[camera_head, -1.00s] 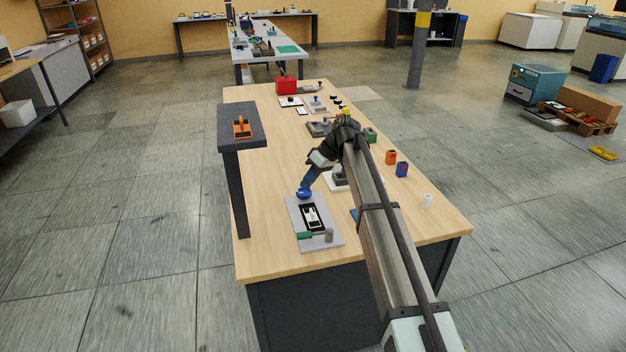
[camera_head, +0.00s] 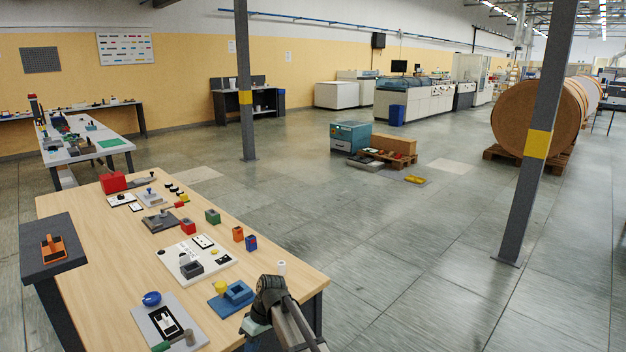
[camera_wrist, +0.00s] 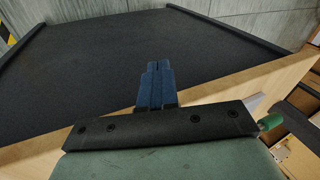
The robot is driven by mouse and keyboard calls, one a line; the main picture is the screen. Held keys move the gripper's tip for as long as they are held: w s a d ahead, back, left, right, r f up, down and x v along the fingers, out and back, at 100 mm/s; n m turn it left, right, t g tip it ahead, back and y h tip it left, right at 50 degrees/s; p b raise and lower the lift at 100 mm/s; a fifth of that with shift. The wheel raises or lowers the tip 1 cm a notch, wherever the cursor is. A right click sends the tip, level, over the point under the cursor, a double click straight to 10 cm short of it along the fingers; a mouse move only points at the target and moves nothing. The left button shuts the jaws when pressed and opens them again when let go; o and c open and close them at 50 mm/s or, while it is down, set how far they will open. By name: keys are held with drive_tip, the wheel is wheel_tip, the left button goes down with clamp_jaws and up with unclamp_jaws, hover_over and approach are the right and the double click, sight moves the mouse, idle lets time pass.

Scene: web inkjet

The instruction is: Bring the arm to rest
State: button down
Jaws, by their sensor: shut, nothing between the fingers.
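My arm shows at the bottom of the head view, by the front right edge of the wooden table (camera_head: 110,235). My gripper (camera_wrist: 158,68) shows in the wrist view, with its two blue fingers together and nothing between them. In that view it points at a dark panel (camera_wrist: 90,60) beside the wooden table edge. In the head view the fingers cannot be made out.
A blue block fixture (camera_head: 232,298), a white board (camera_head: 190,262) and a grey plate with a blue knob (camera_head: 152,298) lie near my arm. A white cylinder (camera_head: 281,268) stands at the table's right edge. Open floor (camera_head: 420,270) lies to the right.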

drive_tip(key=s+d+f+m+g+h, duration=0.1)
drive_tip(key=s+d+f+m, duration=0.1)
drive_tip(key=s+d+f, duration=0.45)
drive_tip(key=s+d+f+m+h, duration=0.15)
drive_tip(key=s+d+f, duration=0.25)
drive_tip(key=d+f, duration=0.5)
drive_tip(key=s+d+f+m+g, duration=0.1)
drive_tip(key=s+d+f+m, duration=0.2)
drive_tip(key=s+d+f, duration=0.45)
drive_tip(key=s+d+f+m, duration=0.1)
drive_tip(key=s+d+f, duration=0.2)
drive_tip(key=s, duration=0.4)
drive_tip(key=s+d+f+m+g+h, duration=0.1)
drive_tip(key=s+d+f, duration=0.3)
drive_tip(key=s, duration=0.3)
drive_tip(key=s+d+f+m+g, duration=0.1)
drive_tip(key=s+d+f, duration=0.3)
drive_tip(key=s, duration=0.4)
drive_tip(key=shift+d+f+m, duration=0.15)
drive_tip(key=shift+d+m, duration=0.1)
drive_tip(key=shift+m, duration=0.3)
